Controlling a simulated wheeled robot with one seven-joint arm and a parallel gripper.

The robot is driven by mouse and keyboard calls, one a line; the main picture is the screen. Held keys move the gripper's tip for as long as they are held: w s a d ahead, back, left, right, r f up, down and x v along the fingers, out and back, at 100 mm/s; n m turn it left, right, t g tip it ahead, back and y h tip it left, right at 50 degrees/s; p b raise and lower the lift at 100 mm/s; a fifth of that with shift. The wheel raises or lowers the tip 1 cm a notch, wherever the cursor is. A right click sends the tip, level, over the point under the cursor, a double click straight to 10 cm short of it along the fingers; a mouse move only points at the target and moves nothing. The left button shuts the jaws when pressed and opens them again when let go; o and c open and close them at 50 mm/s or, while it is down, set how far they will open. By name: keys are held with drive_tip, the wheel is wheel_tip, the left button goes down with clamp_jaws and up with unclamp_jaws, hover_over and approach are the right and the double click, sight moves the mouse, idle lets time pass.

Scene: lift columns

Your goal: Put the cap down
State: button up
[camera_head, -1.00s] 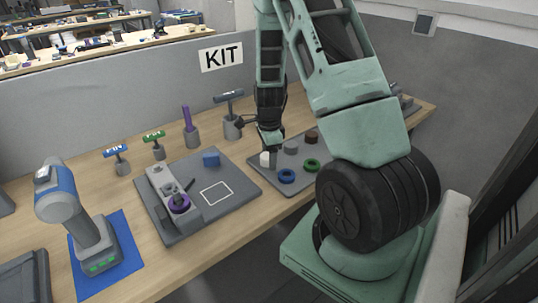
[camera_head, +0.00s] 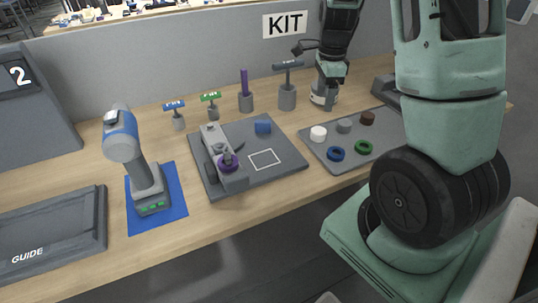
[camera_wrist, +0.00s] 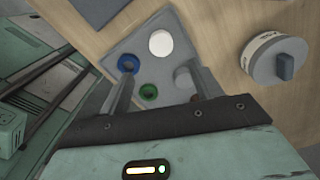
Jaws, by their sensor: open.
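The white cap (camera_head: 318,134) lies flat on the grey tray (camera_head: 318,154), at its left rear corner. It also shows in the wrist view (camera_wrist: 161,43), clear of both fingers. My gripper (camera_head: 331,98) is above and behind the tray in the head view, apart from the cap. In the wrist view my gripper (camera_wrist: 163,78) has its fingers spread wide with nothing between them. A grey cap (camera_head: 344,126), a brown cap (camera_head: 367,118), a blue ring (camera_head: 336,154) and a green ring (camera_head: 363,148) share the tray. The right finger partly hides the grey cap in the wrist view.
A round container with a pale band (camera_wrist: 275,60) stands on the table behind the tray, partly hidden by my gripper in the head view.

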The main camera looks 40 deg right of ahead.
drive_tip(key=s+a+r+n+y, duration=0.1)
drive_tip(key=a+r+n, duration=0.1)
drive_tip(key=a+n, duration=0.85)
drive_tip(key=a+r+n, duration=0.2)
drive_tip(key=a+n, duration=0.3)
drive_tip(key=a, duration=1)
drive_tip(key=s+a+r+n, duration=0.1)
drive_tip(key=s+a+n, duration=1.3)
drive_tip(key=s+n, duration=0.3)
drive_tip(key=shift+a, duration=0.1)
